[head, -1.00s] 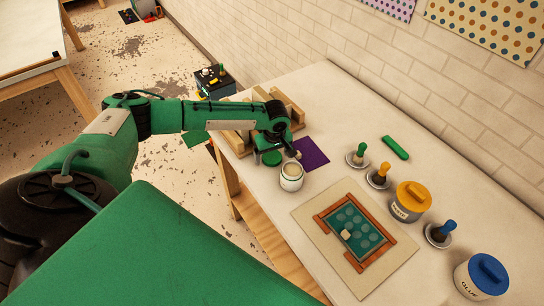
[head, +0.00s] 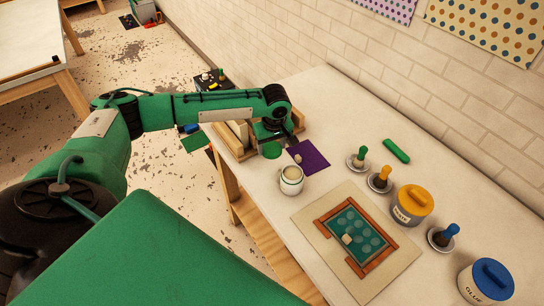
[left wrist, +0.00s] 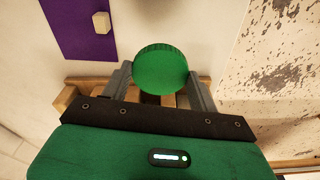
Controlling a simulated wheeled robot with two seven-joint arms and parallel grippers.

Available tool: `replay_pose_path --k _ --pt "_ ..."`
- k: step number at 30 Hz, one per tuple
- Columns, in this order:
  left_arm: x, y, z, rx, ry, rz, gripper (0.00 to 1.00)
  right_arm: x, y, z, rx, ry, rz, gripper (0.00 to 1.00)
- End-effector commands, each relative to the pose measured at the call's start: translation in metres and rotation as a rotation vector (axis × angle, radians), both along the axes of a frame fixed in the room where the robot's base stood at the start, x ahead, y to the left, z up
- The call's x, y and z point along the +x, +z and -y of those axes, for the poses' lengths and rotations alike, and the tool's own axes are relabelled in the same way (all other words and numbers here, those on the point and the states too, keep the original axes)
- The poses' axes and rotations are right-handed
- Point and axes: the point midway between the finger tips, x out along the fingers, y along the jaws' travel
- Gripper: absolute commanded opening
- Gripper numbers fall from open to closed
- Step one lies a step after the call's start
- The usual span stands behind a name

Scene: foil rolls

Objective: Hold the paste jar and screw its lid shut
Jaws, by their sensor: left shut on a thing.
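The paste jar (head: 291,182) is a small white pot standing upright on the table in the head view, its open top showing pale contents. The green round lid (head: 272,151) is apart from it, up and to the left. My left gripper (head: 276,141) is shut on the lid; in the left wrist view the lid (left wrist: 160,69) sits between the two grey fingers. The jar does not show in the left wrist view. My right gripper is in neither view.
A wooden rack (head: 233,142) is close beside my left gripper. A purple sheet (head: 312,157) with a small beige block (head: 298,159) lies behind the jar. A framed board (head: 355,236), brushes, a yellow-lidded pot (head: 412,205) and a blue-lidded pot (head: 486,282) stand to the right.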

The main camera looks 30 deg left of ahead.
Motion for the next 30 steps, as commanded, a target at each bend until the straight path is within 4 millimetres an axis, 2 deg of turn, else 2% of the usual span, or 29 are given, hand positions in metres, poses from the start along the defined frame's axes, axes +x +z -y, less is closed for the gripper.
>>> replay_pose_path --k 1,9,15,21,30 --pt "0.002 0.013 0.000 -0.002 -0.001 0.006 0.39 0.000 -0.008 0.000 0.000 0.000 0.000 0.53" --pt "0.001 0.090 0.001 -0.002 -0.001 0.005 0.39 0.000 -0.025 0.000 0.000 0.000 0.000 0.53" --pt "0.001 0.126 0.000 -0.001 0.000 0.002 0.39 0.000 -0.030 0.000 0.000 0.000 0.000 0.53" --pt "0.000 0.140 0.000 0.000 0.000 0.000 0.39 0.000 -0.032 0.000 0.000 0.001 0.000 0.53" --pt "0.000 0.141 0.000 -0.001 0.000 -0.001 0.39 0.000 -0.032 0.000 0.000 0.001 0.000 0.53"
